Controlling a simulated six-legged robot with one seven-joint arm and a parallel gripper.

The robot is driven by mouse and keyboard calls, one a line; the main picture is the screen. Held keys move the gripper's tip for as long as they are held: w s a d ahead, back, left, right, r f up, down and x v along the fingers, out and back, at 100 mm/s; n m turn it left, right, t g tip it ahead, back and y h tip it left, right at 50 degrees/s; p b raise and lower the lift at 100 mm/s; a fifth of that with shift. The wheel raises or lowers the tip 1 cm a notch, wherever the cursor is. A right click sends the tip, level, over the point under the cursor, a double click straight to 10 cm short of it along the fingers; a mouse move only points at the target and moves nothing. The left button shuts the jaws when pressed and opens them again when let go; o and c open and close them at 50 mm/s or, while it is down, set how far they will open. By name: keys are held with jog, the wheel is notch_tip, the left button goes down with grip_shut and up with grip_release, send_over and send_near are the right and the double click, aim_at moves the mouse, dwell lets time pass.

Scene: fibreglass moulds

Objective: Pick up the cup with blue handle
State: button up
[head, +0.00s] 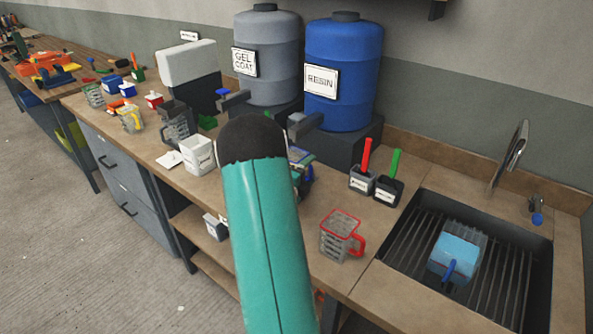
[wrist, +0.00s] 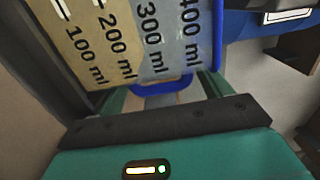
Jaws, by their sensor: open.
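The measuring cup with blue rim and blue handle (wrist: 135,40) fills the top of the wrist view, its ml markings tilted. Its blue handle (wrist: 163,85) lies at the mouth of my gripper (wrist: 162,92), between the two green fingers. The fingers are open, with the handle not visibly clamped. In the head view my teal arm hides most of this spot; only a blue-edged part of what seems to be the cup (head: 300,157) shows right of the arm.
A red-handled cup (head: 342,235) stands right of my arm. Black and grey pots (head: 388,190) hold coloured handles. A light blue object with a blue handle (head: 452,255) sits in the sink (head: 515,265). White containers (head: 200,155) stand left. Resin (head: 343,75) and gel coat (head: 265,60) drums stand behind.

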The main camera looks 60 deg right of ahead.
jog(key=shift+d, duration=0.15)
jog(key=shift+c, duration=0.5)
jog(key=c, duration=1.1)
jog(key=shift+r, duration=0.1)
